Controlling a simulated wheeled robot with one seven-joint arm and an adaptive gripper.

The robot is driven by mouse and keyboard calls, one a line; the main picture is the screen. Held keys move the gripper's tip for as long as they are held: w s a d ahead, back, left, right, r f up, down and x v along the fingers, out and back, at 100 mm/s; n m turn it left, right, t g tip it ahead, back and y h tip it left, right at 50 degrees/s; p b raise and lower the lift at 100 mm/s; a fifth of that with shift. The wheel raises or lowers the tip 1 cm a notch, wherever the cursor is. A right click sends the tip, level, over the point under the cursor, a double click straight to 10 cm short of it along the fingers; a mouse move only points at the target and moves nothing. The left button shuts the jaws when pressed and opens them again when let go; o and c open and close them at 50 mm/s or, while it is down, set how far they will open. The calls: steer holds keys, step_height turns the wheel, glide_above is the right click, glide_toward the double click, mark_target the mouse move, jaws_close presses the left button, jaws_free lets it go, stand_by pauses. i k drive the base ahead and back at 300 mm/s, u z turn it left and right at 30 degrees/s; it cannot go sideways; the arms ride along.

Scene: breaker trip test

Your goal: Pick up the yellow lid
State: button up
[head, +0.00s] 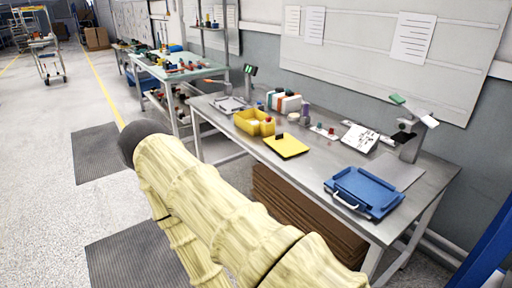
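The yellow lid (286,146) is a flat yellow piece with a small dark part on its upper left edge. It lies on the grey metal workbench (312,168), near the front edge. A yellow bin (246,124) stands just behind and left of it, with small items inside, one of them red. My arm, in a cream sleeve, crosses the lower middle of the view, in front of the bench and left of the lid. My gripper does not show in this view.
A blue case (362,188) with a light handle lies at the bench's right front. Small parts, a printed sheet (360,137) and a grey stand (408,143) are along the back. Brown cardboard (300,212) is stacked below. Bare bench top shows between lid and case.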

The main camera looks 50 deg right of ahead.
mark_target(286, 145)
steer(key=u, duration=0.1)
steer(key=i, duration=1.05)
steer(key=z, duration=0.6)
steer(key=i, duration=0.95)
steer(key=z, duration=1)
